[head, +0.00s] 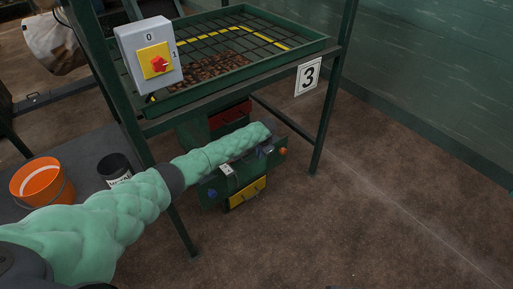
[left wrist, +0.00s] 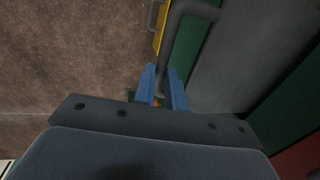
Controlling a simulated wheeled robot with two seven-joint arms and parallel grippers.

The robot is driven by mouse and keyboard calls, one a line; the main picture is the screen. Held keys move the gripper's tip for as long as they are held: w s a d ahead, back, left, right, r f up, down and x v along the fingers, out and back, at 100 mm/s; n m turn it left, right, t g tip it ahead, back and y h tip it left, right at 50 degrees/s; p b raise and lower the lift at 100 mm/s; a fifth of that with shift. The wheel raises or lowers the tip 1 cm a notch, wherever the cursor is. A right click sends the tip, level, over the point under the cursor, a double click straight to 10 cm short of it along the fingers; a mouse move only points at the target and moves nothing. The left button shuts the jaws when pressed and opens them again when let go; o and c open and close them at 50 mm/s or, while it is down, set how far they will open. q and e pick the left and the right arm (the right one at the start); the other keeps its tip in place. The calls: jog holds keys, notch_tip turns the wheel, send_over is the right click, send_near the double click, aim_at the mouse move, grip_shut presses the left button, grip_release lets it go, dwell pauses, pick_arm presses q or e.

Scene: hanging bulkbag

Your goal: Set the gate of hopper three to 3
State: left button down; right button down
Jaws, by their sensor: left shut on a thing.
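Hopper three (head: 250,70) is a green tray with a black grid and brown lumps in it, on a green frame. A white sign (head: 308,76) on the frame reads 3. Below hangs the green gate assembly (head: 211,185) with a yellow plate (head: 247,193), an orange knob (head: 283,151) and a blue spot at its left end. My left gripper (head: 265,151) reaches in at its upper right, partly hidden by my arm. In the left wrist view its blue fingers (left wrist: 164,90) are shut on a bent grey bar handle (left wrist: 171,48). The gate's setting is not readable.
A grey switch box (head: 149,55) with a red knob on yellow, marked 0 and 1, sits on the frame's left. An orange bucket (head: 40,182) and a black pot (head: 115,169) stand at left. Frame legs flank the gate. Floor (head: 390,220) at right is clear.

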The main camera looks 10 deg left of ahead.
pick_arm(q)
jog(key=c, duration=1.5)
grip_release()
jog(key=shift+o, duration=0.2)
notch_tip(320, 180, up, 8)
jog(key=d, duration=0.1)
jog(key=shift+s+d+f+b, duration=0.15)
jog(key=shift+s+f+b, duration=0.15)
jog(key=shift+s, duration=0.15)
